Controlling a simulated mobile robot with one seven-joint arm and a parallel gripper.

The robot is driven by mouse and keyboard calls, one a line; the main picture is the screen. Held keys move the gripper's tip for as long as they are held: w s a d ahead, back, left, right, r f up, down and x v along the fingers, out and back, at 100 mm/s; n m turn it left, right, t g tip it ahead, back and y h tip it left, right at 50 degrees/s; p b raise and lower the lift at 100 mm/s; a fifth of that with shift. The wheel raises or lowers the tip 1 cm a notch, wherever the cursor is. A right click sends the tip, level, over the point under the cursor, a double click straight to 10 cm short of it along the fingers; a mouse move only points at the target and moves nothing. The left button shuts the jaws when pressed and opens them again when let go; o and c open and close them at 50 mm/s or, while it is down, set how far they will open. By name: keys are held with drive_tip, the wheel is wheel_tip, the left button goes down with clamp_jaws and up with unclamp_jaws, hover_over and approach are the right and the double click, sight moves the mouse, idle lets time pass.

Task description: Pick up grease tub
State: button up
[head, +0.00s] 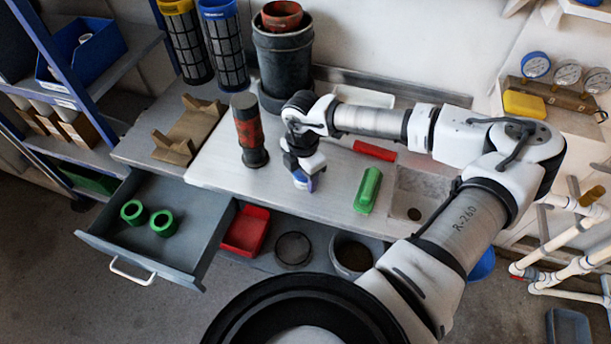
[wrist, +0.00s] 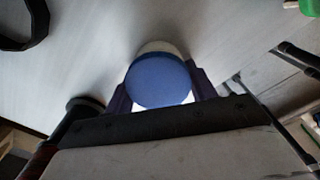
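The grease tub has a round blue lid (wrist: 160,83) and a pale body, part of which shows around the lid in the wrist view. My gripper (wrist: 161,92) has one dark finger on each side of the tub, and no clear gap shows between fingers and tub. It appears shut on it. In the head view my gripper (head: 305,178) points down over the grey workbench (head: 325,205), with a bit of blue and white at its tips. I cannot tell whether the tub touches the bench.
A red and black cylinder (head: 249,130) stands close left of my gripper. A green block (head: 368,190) and a red bar (head: 375,150) lie to the right. A dark bucket (head: 283,60) stands behind. An open drawer (head: 190,262) holds green rings.

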drive_tip(key=c, duration=0.5)
drive_tip(key=shift+r, duration=0.1)
